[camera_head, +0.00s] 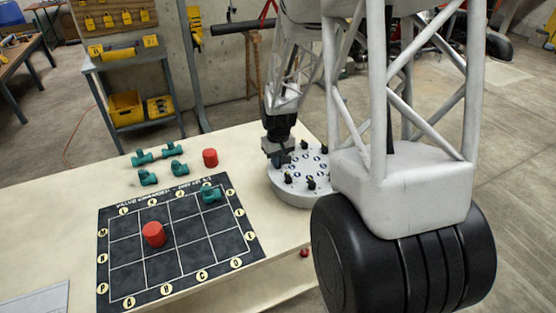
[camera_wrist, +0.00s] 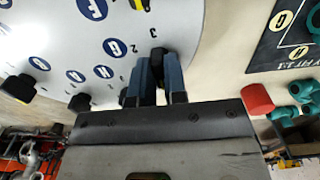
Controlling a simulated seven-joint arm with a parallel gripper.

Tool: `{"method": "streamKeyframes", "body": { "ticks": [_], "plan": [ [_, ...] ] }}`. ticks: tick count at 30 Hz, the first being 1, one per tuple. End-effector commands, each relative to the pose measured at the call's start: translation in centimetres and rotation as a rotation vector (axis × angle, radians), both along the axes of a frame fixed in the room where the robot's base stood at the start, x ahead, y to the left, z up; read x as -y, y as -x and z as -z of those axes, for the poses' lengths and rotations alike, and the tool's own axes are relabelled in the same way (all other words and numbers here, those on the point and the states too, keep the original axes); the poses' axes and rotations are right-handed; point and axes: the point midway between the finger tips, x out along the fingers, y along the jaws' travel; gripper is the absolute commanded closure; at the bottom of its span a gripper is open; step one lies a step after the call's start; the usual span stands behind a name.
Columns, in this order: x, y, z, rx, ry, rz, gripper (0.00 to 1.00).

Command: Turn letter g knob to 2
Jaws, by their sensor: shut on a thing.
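The round light-grey knob panel (camera_head: 293,195) stands at the table's right side in the head view, carrying several black knobs and round letter labels. In the wrist view, the blue letter G label (camera_wrist: 115,48) shows on the panel (camera_wrist: 190,15), with small digits 2 and 3 nearby. My gripper (camera_wrist: 160,88) is at the panel's edge beside this label, its two blue-grey fingers close together around a black knob (camera_wrist: 158,54). The knob is mostly hidden by the fingers, so its pointing direction cannot be told. In the head view my gripper (camera_head: 278,158) is down at the panel's far left.
Other black knobs (camera_wrist: 80,102) sit close by on the panel. A red cylinder (camera_head: 210,157) and several green pipe fittings (camera_head: 148,178) lie left of the panel. A black lettered grid board (camera_head: 125,250) holds another red cylinder (camera_head: 153,234) and a green fitting (camera_head: 211,194).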

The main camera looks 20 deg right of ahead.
Motion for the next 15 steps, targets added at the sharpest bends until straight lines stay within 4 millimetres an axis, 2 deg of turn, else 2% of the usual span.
{"method": "streamKeyframes", "body": {
  "ticks": [8,15],
  "plan": [
    [-0.02,0.02,0.01,-0.001,0.000,0.042,1.00],
    [-0.01,0.04,0.04,-0.001,0.000,0.160,1.00]
  ]
}}
